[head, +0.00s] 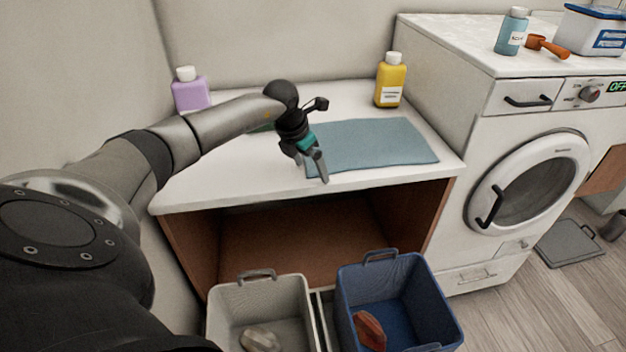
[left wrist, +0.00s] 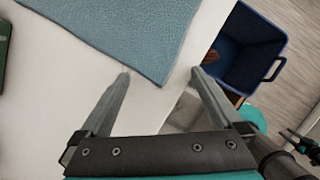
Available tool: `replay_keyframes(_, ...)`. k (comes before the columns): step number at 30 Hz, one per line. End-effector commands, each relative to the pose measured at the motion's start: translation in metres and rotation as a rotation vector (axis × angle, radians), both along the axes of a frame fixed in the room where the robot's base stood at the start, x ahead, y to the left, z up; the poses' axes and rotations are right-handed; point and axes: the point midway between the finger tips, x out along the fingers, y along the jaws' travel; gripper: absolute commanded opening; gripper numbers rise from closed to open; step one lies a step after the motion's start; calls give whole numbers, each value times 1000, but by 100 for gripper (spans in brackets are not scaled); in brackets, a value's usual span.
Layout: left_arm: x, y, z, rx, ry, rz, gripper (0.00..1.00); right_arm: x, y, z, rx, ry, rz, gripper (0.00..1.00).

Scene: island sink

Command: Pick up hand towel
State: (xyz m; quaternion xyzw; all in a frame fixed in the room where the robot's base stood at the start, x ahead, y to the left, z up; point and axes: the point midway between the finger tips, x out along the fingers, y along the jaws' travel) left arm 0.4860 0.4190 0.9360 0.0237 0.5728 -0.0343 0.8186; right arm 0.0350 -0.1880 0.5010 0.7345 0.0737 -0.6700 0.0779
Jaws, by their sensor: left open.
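The hand towel (head: 375,143), a flat blue-grey cloth, lies spread on the white countertop. One corner of it (left wrist: 130,35) shows at the top of the left wrist view. My left gripper (head: 314,168) is above the towel's left front edge, pointing down. In the left wrist view its two fingers (left wrist: 160,76) are apart, with nothing held between them. The towel's corner lies just ahead of the gap between the tips. A dark arm part at the right edge of the left wrist view may be my right arm; its jaws are unclear.
A purple bottle (head: 190,92) and a yellow bottle (head: 390,80) stand on the counter (head: 225,180). A partly hidden green thing (head: 262,127) is behind my left arm. Grey (head: 225,310) and blue (head: 425,300) bins stand below in front. A washing machine (head: 450,130) is at right.

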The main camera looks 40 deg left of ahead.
Motion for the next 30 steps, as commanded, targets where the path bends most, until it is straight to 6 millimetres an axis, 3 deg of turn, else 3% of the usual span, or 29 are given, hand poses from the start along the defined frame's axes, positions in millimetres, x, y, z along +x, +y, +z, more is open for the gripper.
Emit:
replay_keyframes(18, 2, 0, -7, 0, 0, 0, 100, 0, 0, -6, 0, -1, 0, 50)
replay_keyframes(30, 2, 0, -6, 1, 1, 0, 78, 0, 0, -5, 0, -1, 0, 50)
